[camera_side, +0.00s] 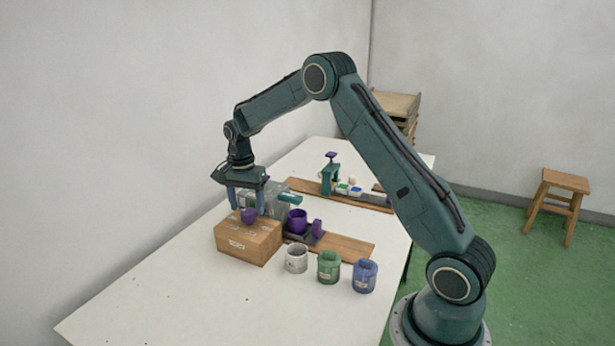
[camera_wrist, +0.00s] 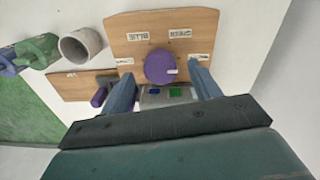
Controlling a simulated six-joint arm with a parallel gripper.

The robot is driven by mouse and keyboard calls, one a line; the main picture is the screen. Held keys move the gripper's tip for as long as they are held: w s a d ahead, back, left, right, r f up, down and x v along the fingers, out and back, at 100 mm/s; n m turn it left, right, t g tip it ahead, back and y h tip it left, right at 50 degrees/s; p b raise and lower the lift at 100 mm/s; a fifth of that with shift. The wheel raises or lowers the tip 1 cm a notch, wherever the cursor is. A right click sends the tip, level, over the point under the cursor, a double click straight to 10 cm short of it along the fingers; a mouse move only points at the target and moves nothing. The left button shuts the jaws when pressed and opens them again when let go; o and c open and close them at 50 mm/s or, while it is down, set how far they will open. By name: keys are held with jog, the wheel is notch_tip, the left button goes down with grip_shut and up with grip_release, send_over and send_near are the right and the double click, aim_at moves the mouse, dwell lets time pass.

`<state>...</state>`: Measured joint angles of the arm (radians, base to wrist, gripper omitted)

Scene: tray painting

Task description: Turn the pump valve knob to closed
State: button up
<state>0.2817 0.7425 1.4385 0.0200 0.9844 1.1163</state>
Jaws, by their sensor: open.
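The purple round knob (camera_wrist: 160,66) sits on top of a tan box (camera_side: 238,241), which also shows in the wrist view (camera_wrist: 125,22). A short white mark on the knob lies on its right side in the wrist view, toward a small right-hand label. Upside-down labels read BLUE (camera_wrist: 138,36) and GREEN (camera_wrist: 180,33); the side labels are too small to read. My gripper (camera_side: 248,207) is open and empty, pointing down at the knob. Its blue fingers stand on either side of the knob, apart from it as far as I can see.
A grey machine (camera_side: 282,206) and a purple cup (camera_side: 297,222) stand behind the box. White (camera_side: 296,259), green (camera_side: 328,267) and blue (camera_side: 365,276) pots stand to the right. A wooden board with a small teal stand (camera_side: 329,178) lies farther back. The table's front left is clear.

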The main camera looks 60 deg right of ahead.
jog(key=shift+f, duration=1.1)
jog(key=c, duration=1)
